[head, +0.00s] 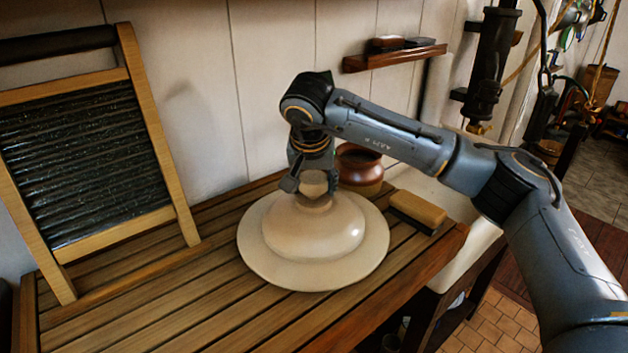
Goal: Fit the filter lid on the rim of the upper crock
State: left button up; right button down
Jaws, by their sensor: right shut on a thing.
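The filter lid (312,240) is a wide cream disc with a domed middle and a round knob on top. It is on or just above the slatted wooden top (170,308); I cannot tell if it touches. My right gripper (316,188) comes down from above and is shut on the lid's knob. The knob is partly hidden by the fingers. I see no upper crock that I can make out. My left gripper is not in view.
A brown pot (359,165) stands behind the lid. A brush or sponge block (418,211) lies to its right, near the top's edge. A washboard (95,150) leans at the left. A small shelf (395,57) hangs on the wall. The front-left slats are clear.

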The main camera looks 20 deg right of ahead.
aim_at(311, 212)
jog(key=c, duration=0.6)
grip_release()
jog(key=shift+f, duration=0.1)
jog(key=shift+o, duration=0.2)
jog(key=shift+r, duration=0.25)
jog(key=shift+s+r, duration=0.1)
jog(key=shift+r, duration=0.15)
jog(key=b+v, duration=0.2)
jog(key=v, duration=0.9)
jog(key=shift+s+a, duration=0.15)
jog(key=shift+s, duration=0.05)
